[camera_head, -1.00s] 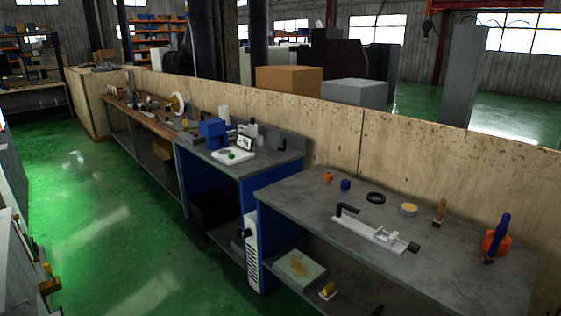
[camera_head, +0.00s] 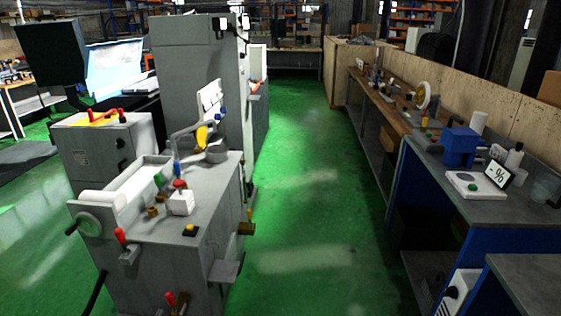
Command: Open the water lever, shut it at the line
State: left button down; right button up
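A grey cylindrical grinder (camera_head: 195,230) stands left of the aisle. Several small levers with red ends show on it, one at its front left (camera_head: 120,237) and one low on its front (camera_head: 171,299). A bent grey pipe (camera_head: 196,126) rises over its top, with a small blue part (camera_head: 177,168) at its lower end. I cannot tell which part is the water lever, and no line can be made out at this size. A handwheel (camera_head: 88,223) sits at its left end. Neither of my grippers is in view.
Green floor (camera_head: 300,240) lies clear between the grinder and the benches at right. A bench with a blue box (camera_head: 459,147) and a small "%" display (camera_head: 497,174) stands there. A grey table corner (camera_head: 535,280) juts in at lower right. A tall grey cabinet (camera_head: 195,75) stands behind the grinder.

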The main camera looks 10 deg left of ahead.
aim_at(176, 167)
jog(key=i+u, duration=0.55)
jog(key=u, duration=0.15)
jog(key=i+l+u, duration=0.15)
jog(key=i+u, duration=0.2)
jog(key=k, duration=0.05)
